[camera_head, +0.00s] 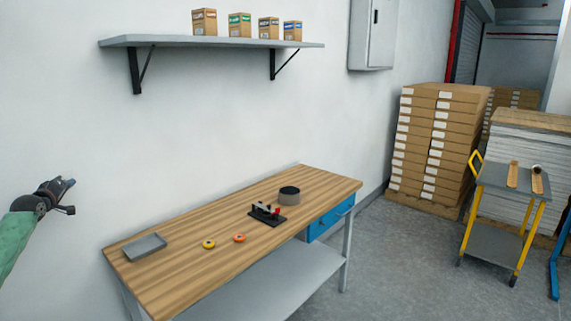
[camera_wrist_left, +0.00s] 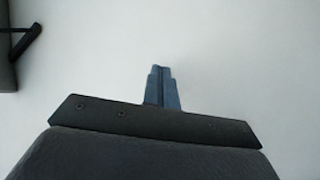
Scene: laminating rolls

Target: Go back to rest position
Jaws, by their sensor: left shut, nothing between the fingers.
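My left gripper (camera_head: 69,184) is raised at the left of the head view, in front of the white wall and above the left end of the workbench. It is shut and empty. In the left wrist view its fingers (camera_wrist_left: 162,86) are together, with only pale wall beyond them. My right gripper is in neither view. The wooden workbench (camera_head: 190,243) stands along the wall, well apart from my left gripper.
The bench carries a grey tray (camera_head: 145,247), yellow roll (camera_head: 208,244), orange roll (camera_head: 239,238), tape dispenser (camera_head: 266,214) and dark-topped roll (camera_head: 289,196). A shelf (camera_head: 215,42) with small boxes hangs above. A yellow-framed cart (camera_head: 508,180) and stacked cartons (camera_head: 437,140) stand right, with open floor between.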

